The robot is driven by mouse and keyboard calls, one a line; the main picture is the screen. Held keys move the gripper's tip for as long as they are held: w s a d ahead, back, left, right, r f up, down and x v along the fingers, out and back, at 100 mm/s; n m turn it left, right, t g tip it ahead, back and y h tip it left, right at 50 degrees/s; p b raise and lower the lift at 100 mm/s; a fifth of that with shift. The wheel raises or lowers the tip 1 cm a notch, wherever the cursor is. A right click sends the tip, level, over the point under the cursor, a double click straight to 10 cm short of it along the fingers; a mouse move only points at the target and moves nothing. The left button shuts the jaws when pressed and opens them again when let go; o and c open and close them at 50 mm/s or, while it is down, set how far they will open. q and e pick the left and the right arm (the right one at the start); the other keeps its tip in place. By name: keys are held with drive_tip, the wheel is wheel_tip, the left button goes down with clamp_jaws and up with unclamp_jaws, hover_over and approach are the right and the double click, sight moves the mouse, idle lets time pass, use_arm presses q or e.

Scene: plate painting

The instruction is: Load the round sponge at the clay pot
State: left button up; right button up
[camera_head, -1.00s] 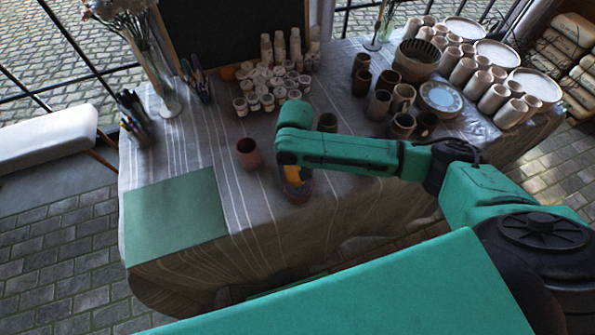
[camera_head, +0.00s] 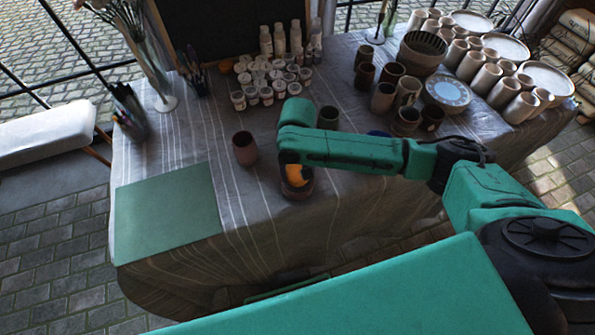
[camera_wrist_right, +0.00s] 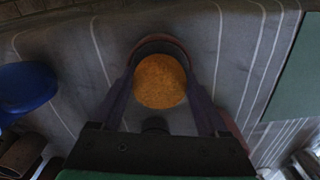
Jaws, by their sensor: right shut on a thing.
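The round orange sponge (camera_head: 296,174) sits at the mouth of a brown clay pot (camera_head: 297,192) near the table's front edge. My right gripper (camera_wrist_right: 160,82) has one finger on each side of the sponge, which also shows in the right wrist view (camera_wrist_right: 160,82). The gripper is shut on the sponge and points down, with the pot's dark rim (camera_wrist_right: 160,42) showing beyond it. How deep the sponge sits in the pot is hard to tell. A second, reddish clay pot (camera_head: 245,149) stands upright to the left. My left gripper is out of view.
A green mat (camera_head: 166,212) lies at the table's left front. Small white paint pots (camera_head: 267,96) stand at the back. Brown cups (camera_head: 383,98) and a blue-and-white plate (camera_head: 447,93) are at the right. A blue object (camera_wrist_right: 25,87) is near the right gripper.

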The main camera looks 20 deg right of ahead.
sight(298, 173)
drive_tip(key=shift+f, duration=0.5)
idle(0.3)
drive_tip(key=shift+s+f+p, duration=0.1)
drive_tip(key=shift+p, duration=0.25)
idle(1.8)
wheel_tip(298, 173, up, 7)
drive_tip(key=p, duration=0.9)
drive_tip(key=shift+r, duration=0.2)
drive_tip(key=shift+f, duration=0.1)
